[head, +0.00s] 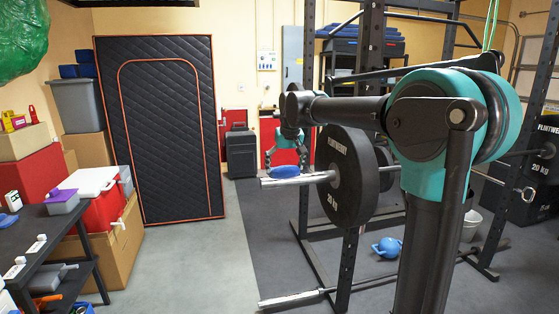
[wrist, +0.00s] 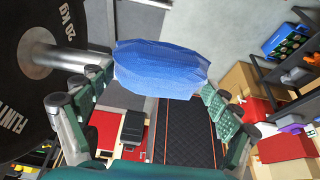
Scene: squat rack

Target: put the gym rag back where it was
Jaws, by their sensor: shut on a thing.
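The gym rag is a blue cloth (head: 285,171), and in the wrist view it is a crumpled blue bundle (wrist: 160,68) between the fingertips. My gripper (head: 287,160) is shut on it, a finger on each side. The rag is at the outer part of the barbell's metal sleeve (head: 315,178), outside the black 20 kg plate (head: 347,177). In the wrist view the sleeve (wrist: 65,62) runs from the plate and passes out of sight behind the rag. I cannot tell whether rag and sleeve touch.
The rack's dark upright (head: 304,120) stands beyond the plate. A dark shelf table (head: 50,235) with small items stands at left. Grey floor (head: 200,265) between them is clear.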

